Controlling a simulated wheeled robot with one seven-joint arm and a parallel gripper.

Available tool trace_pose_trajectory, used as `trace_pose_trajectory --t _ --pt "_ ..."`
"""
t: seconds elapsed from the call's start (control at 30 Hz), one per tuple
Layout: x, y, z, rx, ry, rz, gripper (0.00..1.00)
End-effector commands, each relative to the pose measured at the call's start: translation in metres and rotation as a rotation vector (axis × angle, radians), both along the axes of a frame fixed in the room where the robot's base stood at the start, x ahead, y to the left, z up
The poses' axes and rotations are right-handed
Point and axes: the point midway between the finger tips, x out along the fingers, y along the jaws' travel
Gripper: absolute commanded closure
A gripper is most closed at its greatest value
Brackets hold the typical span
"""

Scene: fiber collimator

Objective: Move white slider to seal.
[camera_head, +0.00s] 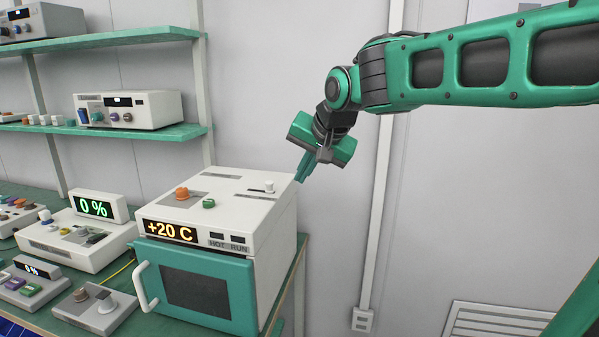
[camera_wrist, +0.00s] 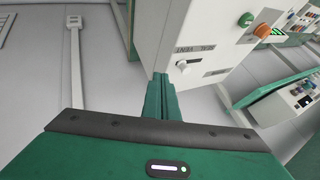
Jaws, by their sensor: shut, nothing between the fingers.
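The white slider (camera_head: 269,187) is a small upright knob on the top right of the white oven (camera_head: 222,192) with a green door. It also shows in the wrist view (camera_wrist: 183,65), at the left end of a dark slot. Small upside-down lettering beside it is hard to read. My gripper (camera_head: 303,170) is shut and empty, pointing down, just right of the oven's top edge. In the wrist view its closed fingers (camera_wrist: 162,97) are below and left of the slider, apart from it.
The oven top also has an orange knob (camera_head: 182,193) and a green knob (camera_head: 208,203). Its display reads +20 C. Instruments (camera_head: 78,236) stand to the left on the green bench, with shelves (camera_head: 110,130) above. Right of the oven is open space before a wall.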

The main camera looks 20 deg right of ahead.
Motion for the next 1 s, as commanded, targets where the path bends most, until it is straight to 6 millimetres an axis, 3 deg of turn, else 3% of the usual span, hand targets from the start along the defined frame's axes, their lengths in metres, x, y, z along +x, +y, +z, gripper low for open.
trace_pose_trajectory --t 0.37,0.6,1.0 --pt "0.044 0.005 -0.057 0.0 0.004 0.002 1.0" --pt "0.065 0.027 -0.05 -0.001 0.001 0.001 1.0" --pt "0.071 0.033 -0.048 -0.001 0.0 0.001 1.0"
